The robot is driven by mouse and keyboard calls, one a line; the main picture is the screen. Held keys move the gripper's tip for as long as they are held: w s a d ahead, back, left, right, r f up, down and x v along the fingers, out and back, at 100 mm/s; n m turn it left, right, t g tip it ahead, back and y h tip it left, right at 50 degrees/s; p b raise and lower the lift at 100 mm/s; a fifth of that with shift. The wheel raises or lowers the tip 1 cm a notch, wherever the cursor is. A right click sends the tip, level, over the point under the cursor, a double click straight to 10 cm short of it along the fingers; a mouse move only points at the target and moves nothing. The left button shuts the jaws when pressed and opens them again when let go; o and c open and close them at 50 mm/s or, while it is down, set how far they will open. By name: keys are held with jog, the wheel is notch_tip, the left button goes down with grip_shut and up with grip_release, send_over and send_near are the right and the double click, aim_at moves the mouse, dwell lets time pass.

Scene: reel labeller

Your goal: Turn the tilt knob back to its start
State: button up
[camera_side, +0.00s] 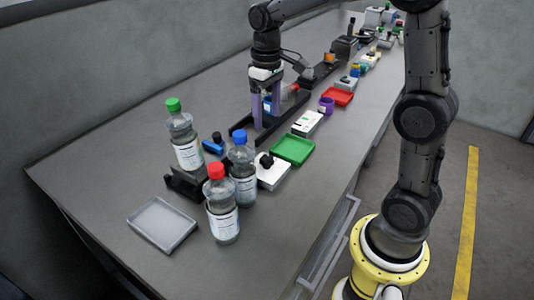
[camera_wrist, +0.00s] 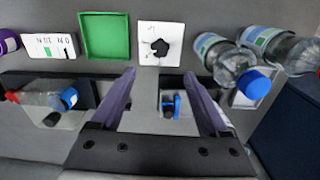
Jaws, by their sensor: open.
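A black lobed knob (camera_wrist: 160,47) sits on a white square base (camera_wrist: 148,58) with small dark marks around it, at the top middle of the wrist view. In the side view the knob (camera_side: 266,160) and its white base (camera_side: 271,178) are at the table's front, beside a green tray. My gripper (camera_side: 265,108) has purple fingers and points down above the black rail, behind and apart from the knob. In the wrist view my gripper (camera_wrist: 160,76) is open with nothing between its fingertips. The knob's exact setting is too small to read.
Bottles with blue (camera_side: 243,170), red (camera_side: 222,205) and green (camera_side: 183,135) caps stand near the knob. A green tray (camera_side: 292,149), a white marked panel (camera_wrist: 48,45) and a grey tray (camera_side: 162,224) lie around.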

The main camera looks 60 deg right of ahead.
aim_at(267, 158)
notch_tip(267, 158, down, 13)
jog(key=shift+f, duration=0.1)
dwell(0.3)
grip_shut()
dwell(0.4)
jog(key=shift+n, duration=0.3)
jog(key=n, duration=1.3)
jog(key=shift+n, duration=0.3)
dwell(0.4)
